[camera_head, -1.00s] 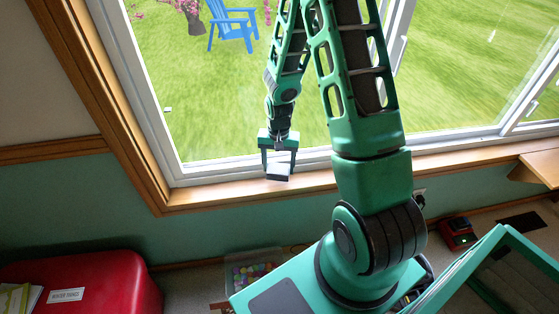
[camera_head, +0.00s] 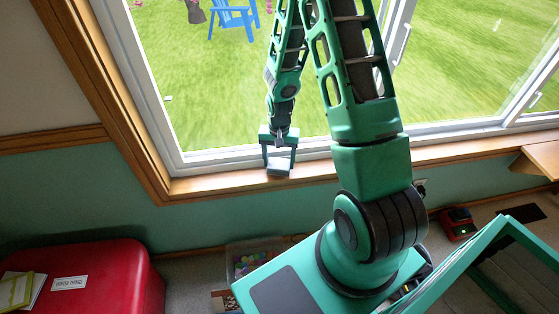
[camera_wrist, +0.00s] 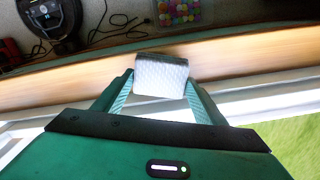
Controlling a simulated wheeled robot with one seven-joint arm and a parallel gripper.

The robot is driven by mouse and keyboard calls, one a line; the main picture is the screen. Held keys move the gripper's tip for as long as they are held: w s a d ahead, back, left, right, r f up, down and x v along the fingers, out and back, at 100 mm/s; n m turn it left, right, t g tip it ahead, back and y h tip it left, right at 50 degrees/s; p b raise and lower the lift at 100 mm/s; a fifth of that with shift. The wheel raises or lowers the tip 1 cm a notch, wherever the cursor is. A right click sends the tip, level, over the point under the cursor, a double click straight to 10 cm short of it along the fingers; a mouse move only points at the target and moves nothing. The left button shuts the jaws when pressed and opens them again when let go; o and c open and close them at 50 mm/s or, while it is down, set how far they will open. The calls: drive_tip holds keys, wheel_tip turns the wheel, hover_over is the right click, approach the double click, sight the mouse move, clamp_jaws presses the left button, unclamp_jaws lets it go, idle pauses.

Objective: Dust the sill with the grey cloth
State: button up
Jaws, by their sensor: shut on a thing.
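The wooden sill (camera_head: 215,183) runs along the foot of the window, and in the wrist view it is a pale brown band (camera_wrist: 55,84). My gripper (camera_head: 279,167) is over the left part of the sill, pointing down. It is shut on the grey cloth (camera_head: 279,170), which looks like a pale, quilted pad between the fingers in the wrist view (camera_wrist: 161,76). The cloth lies over the sill near the white window frame. Whether its underside touches the wood cannot be told.
The window frame (camera_head: 220,155) rises behind the sill. A red box (camera_head: 90,285) stands at lower left with books on it. A clear bin of coloured balls (camera_head: 245,258) is on the floor below. A wooden ledge (camera_head: 540,160) juts out at right. The sill beside my gripper looks clear.

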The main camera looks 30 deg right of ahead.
sight(289, 161)
drive_tip(key=shift+f, duration=0.95)
drive_tip(key=shift+d, duration=0.1)
drive_tip(key=shift+s+d+r, duration=0.1)
drive_tip(key=shift+s+d, duration=0.3)
drive_tip(key=shift+d, duration=0.5)
drive_tip(key=shift+s+d, duration=0.35)
drive_tip(key=shift+d, duration=0.5)
drive_tip(key=shift+w+a+f, duration=0.15)
drive_tip(key=shift+w+a, duration=0.1)
drive_tip(key=shift+a, duration=0.4)
drive_tip(key=shift+w+a+f, duration=0.1)
drive_tip(key=shift+w+a, duration=0.1)
drive_tip(key=shift+a, duration=0.4)
drive_tip(key=shift+w+a+f, duration=0.1)
drive_tip(key=shift+w+a, duration=0.15)
drive_tip(key=shift+a, duration=0.6)
drive_tip(key=shift+c, duration=1)
